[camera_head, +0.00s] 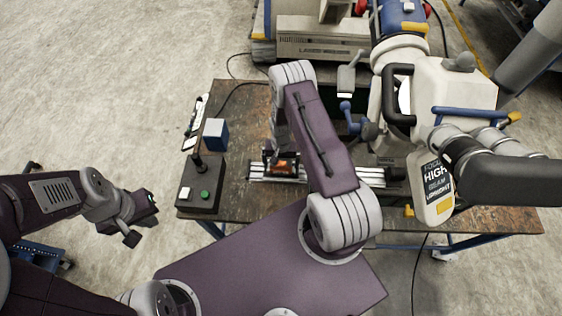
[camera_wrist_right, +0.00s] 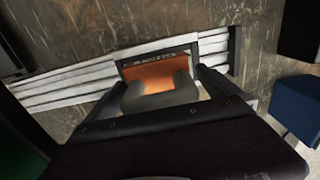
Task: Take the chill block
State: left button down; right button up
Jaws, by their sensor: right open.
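An orange, copper-coloured block (camera_head: 284,166) sits at the pale rail on the workbench; I take it for the chill block. In the right wrist view the block (camera_wrist_right: 155,75) shows a dark strip with lettering along its top edge. My right gripper (camera_wrist_right: 160,90) is open, its fingers pointing at the block, with grey parts overlapping its near side. I cannot tell whether they touch it. In the head view my right arm partly hides this spot. My left gripper (camera_head: 142,218) is open and empty, off the bench's left side.
A blue box (camera_head: 215,134) stands left of the rail and also shows in the right wrist view (camera_wrist_right: 298,106). A dark control box (camera_head: 202,185) with a green button is at the bench's left end.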

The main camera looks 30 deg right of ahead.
jog(key=shift+d, duration=0.1)
jog(key=c, duration=0.3)
jog(key=shift+s, duration=0.1)
jog(key=c, duration=1.5)
jog(key=shift+r, duration=0.1)
jog(key=shift+c, duration=1)
jog(key=shift+w+r, duration=0.25)
jog(key=shift+r, duration=0.2)
notch_tip(320, 180, up, 8)
jog(key=shift+b, duration=1.15)
jog(key=shift+s+r, duration=0.1)
jog(key=shift+r, duration=0.45)
